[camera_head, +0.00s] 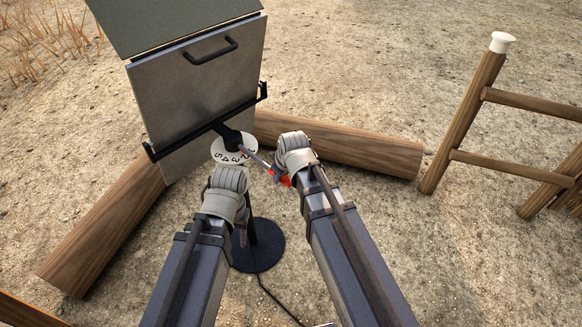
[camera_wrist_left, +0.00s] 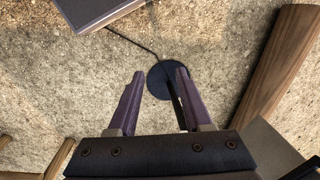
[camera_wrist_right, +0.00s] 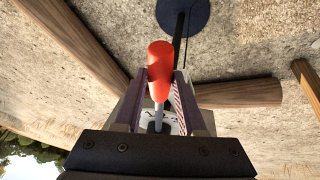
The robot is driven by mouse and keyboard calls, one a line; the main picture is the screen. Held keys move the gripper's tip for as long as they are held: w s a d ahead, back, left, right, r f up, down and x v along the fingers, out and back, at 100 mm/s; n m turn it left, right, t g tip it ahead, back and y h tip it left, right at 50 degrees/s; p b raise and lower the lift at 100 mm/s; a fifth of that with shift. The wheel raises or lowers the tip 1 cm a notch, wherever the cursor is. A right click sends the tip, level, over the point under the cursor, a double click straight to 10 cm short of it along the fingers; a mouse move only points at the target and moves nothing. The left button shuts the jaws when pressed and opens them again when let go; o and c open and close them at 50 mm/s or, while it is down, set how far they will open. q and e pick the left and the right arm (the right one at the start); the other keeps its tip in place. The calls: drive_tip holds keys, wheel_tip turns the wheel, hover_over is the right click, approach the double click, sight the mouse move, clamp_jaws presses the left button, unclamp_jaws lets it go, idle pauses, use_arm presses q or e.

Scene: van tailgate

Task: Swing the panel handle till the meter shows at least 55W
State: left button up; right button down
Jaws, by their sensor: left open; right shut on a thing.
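The grey panel (camera_head: 195,85) stands tilted at the back left, on a dark bracket (camera_head: 205,128). A white numbered dial (camera_head: 226,152) sits below the bracket. A thin lever with a red grip (camera_head: 286,181) reaches right from the dial. My right gripper (camera_head: 278,174) is shut on this red grip, which also shows between its fingers in the right wrist view (camera_wrist_right: 160,62). My left gripper (camera_head: 241,232) is open and empty beside the stand's dark post; its spread fingers show in the left wrist view (camera_wrist_left: 158,78). I see no readable watt figure.
A round dark base (camera_head: 266,248) carries the post, with a cable (camera_head: 275,297) on the ground. Logs lie to the right (camera_head: 350,150) and left (camera_head: 100,230) of the panel. A wooden frame (camera_head: 465,115) stands at right. The sandy ground between is clear.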

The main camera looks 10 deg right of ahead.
drive_tip(key=shift+s+a+m+h, duration=0.3)
drive_tip(key=shift+s+a+m, duration=0.3)
drive_tip(key=shift+a, duration=0.35)
drive_tip(key=c, duration=0.5)
unclamp_jaws()
drive_tip(key=shift+r, duration=0.1)
drive_tip(key=p+v, duration=0.7)
drive_tip(key=shift+s+r, duration=0.2)
drive_tip(key=shift+r, duration=0.05)
